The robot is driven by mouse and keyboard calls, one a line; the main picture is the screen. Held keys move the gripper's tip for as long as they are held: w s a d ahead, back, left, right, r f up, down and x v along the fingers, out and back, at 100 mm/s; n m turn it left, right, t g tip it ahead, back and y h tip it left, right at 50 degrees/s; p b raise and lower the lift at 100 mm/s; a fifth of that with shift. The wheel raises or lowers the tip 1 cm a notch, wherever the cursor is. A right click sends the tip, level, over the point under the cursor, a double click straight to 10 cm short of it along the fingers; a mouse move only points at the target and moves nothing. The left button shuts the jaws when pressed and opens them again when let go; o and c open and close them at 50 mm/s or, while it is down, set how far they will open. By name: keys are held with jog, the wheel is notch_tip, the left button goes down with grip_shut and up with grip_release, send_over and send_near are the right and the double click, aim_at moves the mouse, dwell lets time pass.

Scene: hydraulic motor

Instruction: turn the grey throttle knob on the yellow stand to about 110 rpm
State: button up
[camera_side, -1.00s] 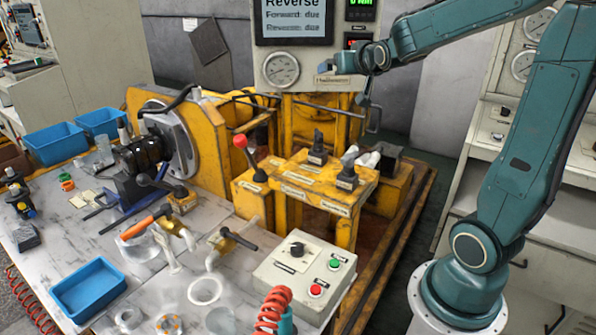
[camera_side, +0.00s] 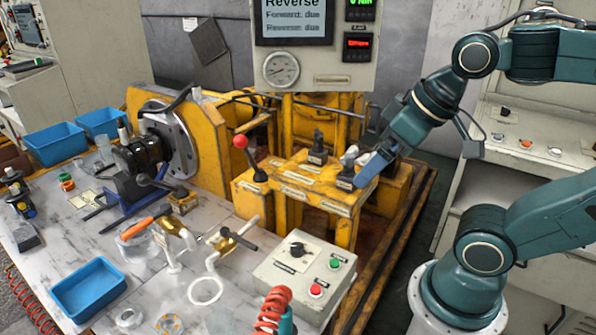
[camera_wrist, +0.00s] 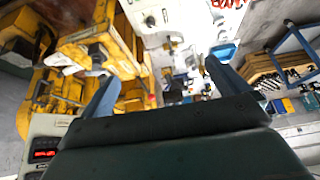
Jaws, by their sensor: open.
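The yellow stand (camera_side: 290,196) stands in the middle of the side view, with labelled controls on its top. A grey knob on a dark base (camera_side: 346,176) sits at its right front corner. A second dark-based knob (camera_side: 317,150) stands farther back; I cannot read which label says throttle. My gripper (camera_side: 362,172) is just right of the corner knob, low and tilted; contact cannot be told. In the wrist view its two blue fingers are wide apart with nothing held between them (camera_wrist: 160,72). The stand's top (camera_wrist: 118,38) shows there at upper left.
A red-ball lever (camera_side: 240,142) is at the stand's left. Behind stands a panel with a gauge (camera_side: 281,69), a green readout (camera_side: 359,7) and a red one (camera_side: 358,43). A grey control box (camera_side: 303,272) is in front. The floor right of the stand is clear.

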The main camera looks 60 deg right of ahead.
jog(key=shift+s+a+f, duration=0.1)
jog(key=shift+s+a, duration=0.05)
jog(key=shift+s, duration=0.25)
jog(key=shift+c, duration=0.2)
jog(key=shift+w, duration=0.1)
jog(key=c, duration=0.7)
jog(key=shift+w+r, duration=0.2)
jog(key=shift+c, duration=0.9)
jog(key=m+g, duration=0.6)
jog(key=m, duration=0.4)
send_over(350, 155)
jog(key=shift+r, duration=0.3)
jog(key=shift+f, duration=0.1)
notch_tip(350, 155, down, 14)
jog(key=shift+r, duration=0.2)
